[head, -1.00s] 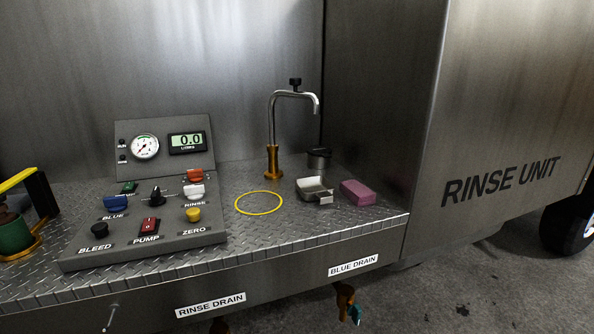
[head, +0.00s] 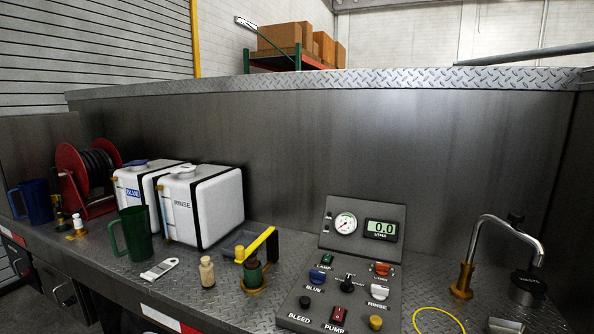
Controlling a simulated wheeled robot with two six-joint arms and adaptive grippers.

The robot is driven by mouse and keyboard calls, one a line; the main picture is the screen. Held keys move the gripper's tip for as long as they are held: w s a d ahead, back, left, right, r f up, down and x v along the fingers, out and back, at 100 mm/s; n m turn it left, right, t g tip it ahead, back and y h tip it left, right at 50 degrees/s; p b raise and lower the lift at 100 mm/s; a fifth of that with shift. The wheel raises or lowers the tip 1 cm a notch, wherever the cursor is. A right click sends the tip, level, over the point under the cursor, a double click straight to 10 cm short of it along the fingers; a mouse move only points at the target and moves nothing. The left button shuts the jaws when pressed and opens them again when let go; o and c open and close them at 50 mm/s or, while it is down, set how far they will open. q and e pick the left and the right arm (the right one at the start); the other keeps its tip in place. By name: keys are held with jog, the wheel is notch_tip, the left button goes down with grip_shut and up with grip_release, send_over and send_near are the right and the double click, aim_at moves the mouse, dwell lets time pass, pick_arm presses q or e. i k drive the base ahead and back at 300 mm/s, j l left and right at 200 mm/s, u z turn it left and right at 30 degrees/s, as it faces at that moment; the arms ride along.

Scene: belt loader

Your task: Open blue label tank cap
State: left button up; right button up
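The white tank with the blue BLUE label (head: 133,193) stands at the left back of the metal deck. Its blue cap (head: 135,163) sits on top of the tank; at this size I cannot tell how tight it is. The white RINSE tank (head: 215,205) stands right beside it, nearer to me, and hides part of its right side. The RINSE tank has a white cap (head: 184,169) on top. Neither of my grippers shows in the head view.
A green jug (head: 135,235) stands in front of the tanks. A blue jug (head: 37,203) and red hose reel (head: 75,165) are to their left. A small bottle (head: 207,272), a yellow-handled device (head: 255,262), the control panel (head: 345,290) and a tap (head: 490,235) are to the right.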

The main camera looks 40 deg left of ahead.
aim_at(136, 162)
jog(key=u, duration=2.5)
jog(key=i+j, duration=0.4)
jog(key=i+j+z, duration=0.1)
jog(key=i+j, duration=0.7)
jog(key=j, duration=0.2)
jog(key=i+j+z, duration=0.1)
jog(key=i+j, duration=0.25)
jog(key=j, duration=0.15)
jog(key=i+j, duration=0.75)
jog(key=j, duration=0.3)
jog(key=l+z, duration=0.05)
